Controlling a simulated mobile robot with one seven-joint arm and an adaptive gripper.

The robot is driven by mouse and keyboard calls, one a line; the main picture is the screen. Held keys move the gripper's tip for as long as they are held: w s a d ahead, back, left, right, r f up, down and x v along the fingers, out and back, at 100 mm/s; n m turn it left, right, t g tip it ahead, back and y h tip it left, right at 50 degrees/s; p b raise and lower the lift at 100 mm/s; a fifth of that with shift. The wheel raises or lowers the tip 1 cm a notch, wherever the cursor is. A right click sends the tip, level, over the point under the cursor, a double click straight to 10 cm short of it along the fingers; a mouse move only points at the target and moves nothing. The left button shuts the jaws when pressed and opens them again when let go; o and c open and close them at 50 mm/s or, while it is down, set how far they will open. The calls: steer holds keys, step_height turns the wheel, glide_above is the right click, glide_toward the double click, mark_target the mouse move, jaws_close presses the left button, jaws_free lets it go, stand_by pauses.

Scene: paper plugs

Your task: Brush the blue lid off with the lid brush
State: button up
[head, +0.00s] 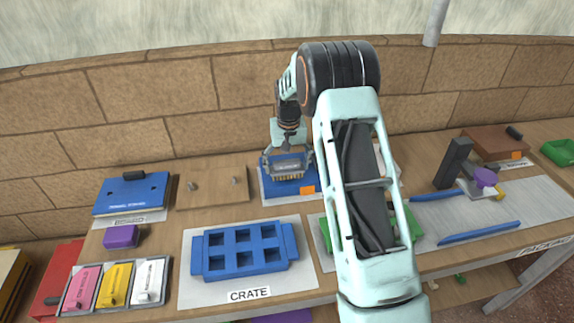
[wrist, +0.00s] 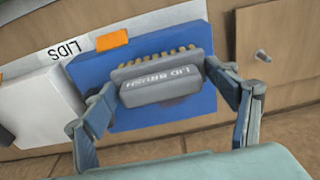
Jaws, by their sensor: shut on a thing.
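The lid brush (wrist: 160,85) is a grey block with yellowish bristles and "LID BRUSH" printed on it. My gripper (wrist: 168,98) is shut on it, one finger at each end. In the head view my gripper (head: 287,162) holds the brush (head: 288,168) over the blue lid (head: 270,188). The blue lid is a flat square with an orange tab, and it also shows behind the brush in the wrist view (wrist: 90,72). The bristles face the lid's orange-tab side. I cannot tell whether they touch the lid.
A white lid (wrist: 35,105) lies beside the blue lid, by the "LIDS" label. A wooden board with pegs (head: 212,188) is to the left. The blue crate (head: 280,262) stands in front on a white mat. My arm hides part of a green thing (head: 326,235).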

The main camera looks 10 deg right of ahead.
steer(key=shift+f+b, duration=0.6)
steer(key=shift+f, duration=0.35)
steer(key=shift+w+r+p, duration=0.2)
steer(key=shift+w+p, duration=0.25)
steer(key=shift+w, duration=1.55)
steer(key=shift+w+f+p, duration=0.15)
steer(key=shift+w+p, duration=0.65)
steer(key=shift+w, duration=2.2)
steer(key=shift+s+f+b, duration=0.15)
steer(key=shift+s+b, duration=1.5)
steer(key=shift+s, duration=0.8)
steer(key=shift+s+b, duration=1.1)
steer(key=shift+s, duration=1.5)
